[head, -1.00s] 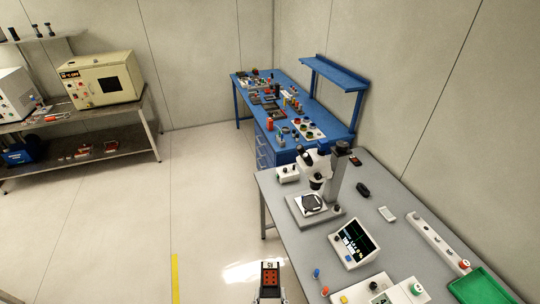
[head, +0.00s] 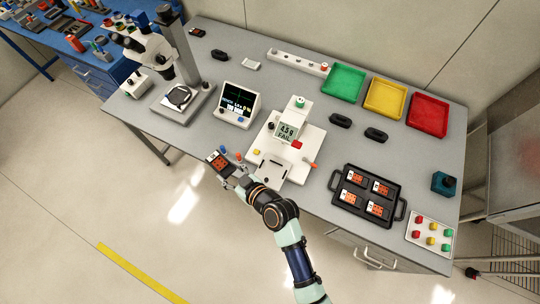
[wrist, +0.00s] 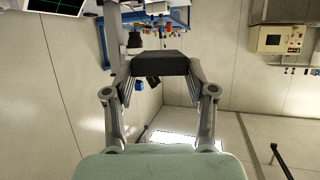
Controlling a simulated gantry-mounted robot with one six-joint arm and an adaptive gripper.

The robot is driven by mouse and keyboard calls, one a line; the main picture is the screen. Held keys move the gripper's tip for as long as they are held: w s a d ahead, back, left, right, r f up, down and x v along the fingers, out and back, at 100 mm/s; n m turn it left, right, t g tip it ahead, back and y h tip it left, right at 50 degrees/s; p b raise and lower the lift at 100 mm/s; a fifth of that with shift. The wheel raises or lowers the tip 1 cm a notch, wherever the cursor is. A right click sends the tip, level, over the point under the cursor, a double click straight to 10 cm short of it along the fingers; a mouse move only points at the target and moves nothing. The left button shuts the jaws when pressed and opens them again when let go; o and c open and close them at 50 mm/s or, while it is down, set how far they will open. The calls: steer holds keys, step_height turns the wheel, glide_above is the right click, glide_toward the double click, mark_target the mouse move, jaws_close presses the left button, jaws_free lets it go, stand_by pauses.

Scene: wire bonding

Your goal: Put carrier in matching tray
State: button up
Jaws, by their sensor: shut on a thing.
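My gripper (head: 229,170) is shut on a small carrier (head: 216,160), black with an orange face, above the table's front edge, left of the white tester (head: 285,160). In the wrist view the carrier (wrist: 160,63) is a dark block between both fingers. The tester's display (head: 288,131) seems to read 4.5 g and FAIL. A green tray (head: 343,82), a yellow tray (head: 386,100) and a red tray (head: 428,115) stand in a row at the table's back right, and look empty. A black handled tray (head: 336,205) at the front right holds several similar carriers (head: 381,187).
A small monitor (head: 239,104) and a microscope (head: 178,65) stand left of the tester. Two black objects (head: 341,120) (head: 376,135) lie in front of the coloured trays. A button panel (head: 430,235) and a teal box (head: 444,183) are at the right end.

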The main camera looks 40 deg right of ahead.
steer(key=s+d+f+n+y+b, duration=0.2)
steer(key=d+f+b, duration=0.7)
steer(key=d+b, duration=0.15)
steer(key=n+g+y+b, duration=0.1)
steer(key=n+y+b, duration=0.1)
steer(key=b, duration=0.2)
glide_above(284, 174)
steer(key=shift+d+f, duration=0.1)
steer(key=shift+f, duration=0.15)
step_height(284, 174, down, 9)
steer(key=b, duration=0.3)
steer(key=shift+f, duration=0.45)
steer(key=shift+c, duration=1.1)
steer(key=o, duration=1.4)
steer(key=shift+r, duration=0.1)
